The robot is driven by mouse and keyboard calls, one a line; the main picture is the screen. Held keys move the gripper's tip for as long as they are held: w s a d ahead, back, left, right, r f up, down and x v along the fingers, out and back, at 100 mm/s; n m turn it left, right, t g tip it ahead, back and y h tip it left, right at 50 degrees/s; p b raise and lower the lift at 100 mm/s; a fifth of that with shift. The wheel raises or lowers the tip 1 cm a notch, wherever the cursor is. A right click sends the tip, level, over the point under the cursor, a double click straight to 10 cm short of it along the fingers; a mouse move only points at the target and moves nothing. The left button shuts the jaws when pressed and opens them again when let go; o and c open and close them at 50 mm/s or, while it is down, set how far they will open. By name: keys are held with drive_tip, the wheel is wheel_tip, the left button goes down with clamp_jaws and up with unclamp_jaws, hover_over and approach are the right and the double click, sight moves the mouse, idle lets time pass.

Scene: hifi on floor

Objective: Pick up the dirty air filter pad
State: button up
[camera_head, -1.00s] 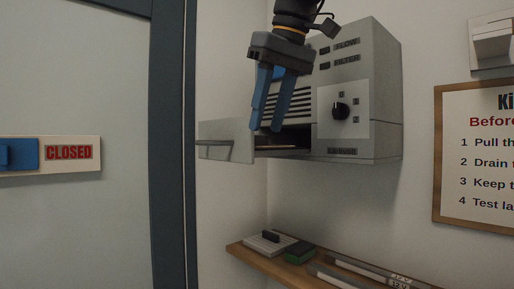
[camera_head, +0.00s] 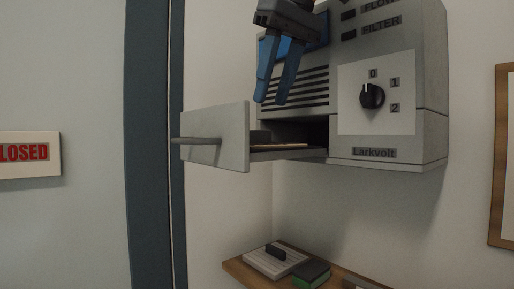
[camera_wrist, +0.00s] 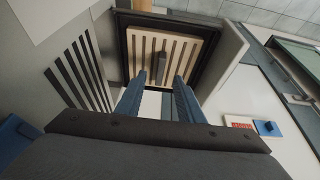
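The tan, slatted air filter pad (camera_wrist: 190,48) lies in the pulled-out drawer (camera_wrist: 229,55) of the grey wall unit. A dark upright grip tab (camera_wrist: 161,66) stands on the pad. In the head view only a thin tan edge of the pad (camera_head: 282,146) shows behind the drawer front (camera_head: 222,137). My gripper (camera_head: 270,102) has blue fingers and hangs above the open drawer. In the wrist view my gripper (camera_wrist: 158,84) is open and empty, its fingertips apart, with the tab between and beyond them. I cannot tell the exact height gap.
The grey unit (camera_head: 430,75) has a louvred face and a knob (camera_head: 371,96). A wooden shelf (camera_head: 245,276) below holds a pale pad with a black tab (camera_head: 268,263) and a green-and-black block (camera_head: 311,274). A dark door frame (camera_head: 150,150) stands left.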

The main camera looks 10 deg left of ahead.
sight(259, 139)
drive_tip(key=p+x, duration=0.2)
drive_tip(key=x, duration=0.5)
drive_tip(key=shift+a+f, duration=0.15)
clamp_jaws()
